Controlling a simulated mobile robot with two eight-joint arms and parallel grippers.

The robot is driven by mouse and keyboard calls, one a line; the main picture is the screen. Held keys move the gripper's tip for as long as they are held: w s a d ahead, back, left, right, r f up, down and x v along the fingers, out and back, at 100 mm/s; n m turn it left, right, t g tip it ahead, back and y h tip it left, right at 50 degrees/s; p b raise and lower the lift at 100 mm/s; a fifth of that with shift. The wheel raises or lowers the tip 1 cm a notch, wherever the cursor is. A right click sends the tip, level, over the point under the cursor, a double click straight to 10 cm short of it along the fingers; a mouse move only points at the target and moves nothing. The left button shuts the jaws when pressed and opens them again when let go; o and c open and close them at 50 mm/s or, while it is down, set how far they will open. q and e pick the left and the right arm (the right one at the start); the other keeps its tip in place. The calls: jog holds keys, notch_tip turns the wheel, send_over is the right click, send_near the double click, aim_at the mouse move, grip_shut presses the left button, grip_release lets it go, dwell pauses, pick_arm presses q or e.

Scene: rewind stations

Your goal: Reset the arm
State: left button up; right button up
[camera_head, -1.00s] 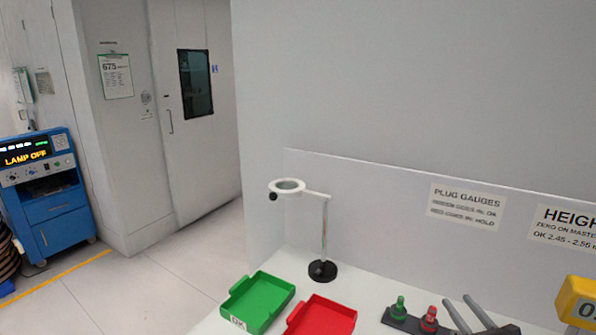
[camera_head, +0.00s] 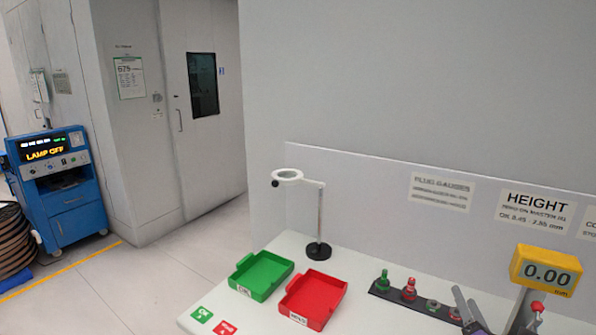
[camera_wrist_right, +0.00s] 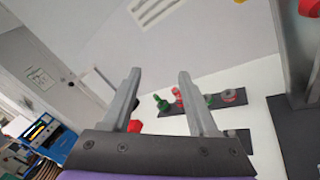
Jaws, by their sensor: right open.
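My right gripper (camera_head: 466,291) is at the lower right of the head view, over the bench, with its two grey fingers raised. In the right wrist view my right gripper (camera_wrist_right: 160,73) has its fingers spread wide with nothing between them. Green and red plug gauges (camera_head: 383,280) stand in a dark holder just left of the gripper, and the wrist view shows the gauges (camera_wrist_right: 162,104) beyond the fingers. The fingers look apart from them, though the depth is hard to judge. My left gripper is not in view.
A green tray (camera_head: 262,274) and a red tray (camera_head: 322,290) sit on the white bench (camera_head: 372,318). A ring magnifier on a stand (camera_head: 319,250) is behind them. A yellow height gauge (camera_head: 546,270) reads 0.00 at right. A blue cabinet (camera_head: 66,205) shows LAMP OFF at left.

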jog(key=s+a+f+m+g+y, duration=0.1)
jog(key=s+a+f+m+g, duration=0.4)
jog(key=s+m, duration=0.4)
jog(key=s+a+f+m+g, duration=0.3)
jog(key=s+a+f+m, duration=0.3)
jog(key=s+a+m, duration=0.2)
jog(key=s+a+f+m+g+y, duration=0.1)
jog(key=s+a+f+m+g, duration=0.4)
jog(key=s+m, duration=0.4)
notch_tip(320, 180, down, 12)
jog(key=s+a+b, duration=0.2)
jog(key=s+b, duration=0.1)
jog(key=b, duration=0.7)
notch_tip(320, 180, up, 15)
jog(key=w+p, duration=0.2)
jog(key=p, duration=1.1)
jog(key=shift+w+y, duration=0.3)
jog(key=shift+y, duration=0.1)
jog(key=shift+s+a+f, duration=0.1)
jog(key=shift+s, duration=0.05)
